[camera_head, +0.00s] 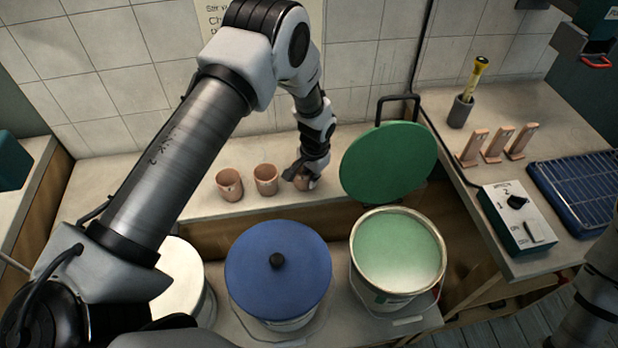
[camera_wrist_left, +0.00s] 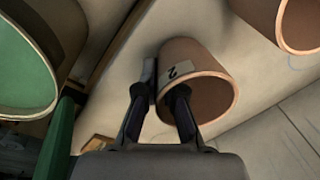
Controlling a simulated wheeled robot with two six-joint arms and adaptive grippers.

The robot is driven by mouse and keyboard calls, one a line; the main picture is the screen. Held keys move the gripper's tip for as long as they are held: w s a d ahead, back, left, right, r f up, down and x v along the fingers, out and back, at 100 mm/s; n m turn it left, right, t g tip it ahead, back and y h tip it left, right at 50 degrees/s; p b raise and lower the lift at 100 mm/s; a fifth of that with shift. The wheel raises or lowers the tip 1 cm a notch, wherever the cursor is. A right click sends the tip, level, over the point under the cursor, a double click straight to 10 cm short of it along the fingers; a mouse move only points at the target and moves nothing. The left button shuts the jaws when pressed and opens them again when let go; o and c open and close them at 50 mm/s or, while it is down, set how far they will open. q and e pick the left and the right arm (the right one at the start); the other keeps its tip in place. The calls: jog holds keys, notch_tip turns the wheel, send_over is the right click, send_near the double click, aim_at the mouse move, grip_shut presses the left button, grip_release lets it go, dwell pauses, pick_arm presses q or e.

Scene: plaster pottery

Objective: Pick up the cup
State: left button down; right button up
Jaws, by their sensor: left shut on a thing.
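Three terracotta cups stand in a row on the ledge by the tiled wall. The left cup (camera_head: 230,185) and the middle cup (camera_head: 265,180) are free. My left gripper (camera_head: 298,174) is at the right-hand cup (camera_head: 309,184) and partly hides it. In the left wrist view, my left gripper (camera_wrist_left: 163,90) is shut on the wall of that cup (camera_wrist_left: 205,72), which bears a label reading 2. One finger is inside the cup and the other outside. I cannot tell whether the cup is off the ledge.
A green lid (camera_head: 390,162) stands tilted just right of the held cup, behind an open bucket of green liquid (camera_head: 398,250). A blue-lidded bucket (camera_head: 278,268) is in front. The right bench carries a switch box (camera_head: 517,217) and a blue rack (camera_head: 580,190).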

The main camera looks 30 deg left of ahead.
pick_arm(q)
jog(key=shift+w+r, duration=0.1)
jog(key=shift+r, duration=0.2)
notch_tip(320, 180, up, 2)
jog(key=shift+r+b, duration=0.2)
jog(key=shift+b, duration=0.4)
jog(key=s+d+r+b, duration=0.1)
jog(key=s+d, duration=0.3)
jog(key=s, duration=0.3)
jog(key=s+d+b, duration=0.1)
jog(key=s+d, duration=0.2)
jog(key=s, duration=0.4)
jog(key=shift+d+r, duration=0.35)
jog(key=shift+d, duration=0.05)
